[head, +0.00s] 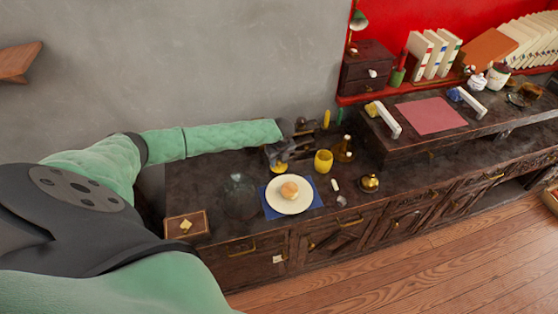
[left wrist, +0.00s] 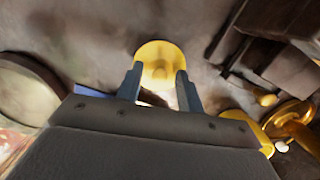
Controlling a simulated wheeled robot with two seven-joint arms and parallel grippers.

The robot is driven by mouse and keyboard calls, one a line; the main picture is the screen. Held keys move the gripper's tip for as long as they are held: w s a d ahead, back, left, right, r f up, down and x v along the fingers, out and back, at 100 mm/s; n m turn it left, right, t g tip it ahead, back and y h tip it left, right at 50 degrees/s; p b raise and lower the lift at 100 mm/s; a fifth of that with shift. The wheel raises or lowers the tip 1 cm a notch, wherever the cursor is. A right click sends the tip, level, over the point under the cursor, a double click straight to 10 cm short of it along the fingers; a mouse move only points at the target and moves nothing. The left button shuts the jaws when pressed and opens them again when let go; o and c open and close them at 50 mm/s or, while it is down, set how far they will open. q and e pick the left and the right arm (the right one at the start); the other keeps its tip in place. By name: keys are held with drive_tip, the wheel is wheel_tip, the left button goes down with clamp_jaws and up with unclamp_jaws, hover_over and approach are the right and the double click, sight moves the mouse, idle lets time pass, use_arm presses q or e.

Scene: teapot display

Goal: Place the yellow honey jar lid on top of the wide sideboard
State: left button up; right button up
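The yellow lid (left wrist: 158,52) is round with a small raised middle and lies just beyond and between my left fingertips in the left wrist view. In the head view a small part of the yellow lid (head: 280,169) shows under the gripper, partly hidden. My left gripper (head: 278,158) is low over the wide sideboard (head: 212,178), behind the plate; its fingers (left wrist: 160,84) stand apart, with no clear grip on the lid. A yellow cup-like jar (head: 323,162) stands to its right. My right gripper is not in view.
A white plate (head: 275,203) with a bun (head: 289,190) lies on a blue mat (head: 318,198). A brown bottle (head: 344,150), a brass bell (head: 369,183) and a glass dome (head: 240,196) stand nearby. A wooden box (head: 187,225) sits at the front left corner. The grey wall is close behind.

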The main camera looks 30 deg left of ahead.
sight(281, 167)
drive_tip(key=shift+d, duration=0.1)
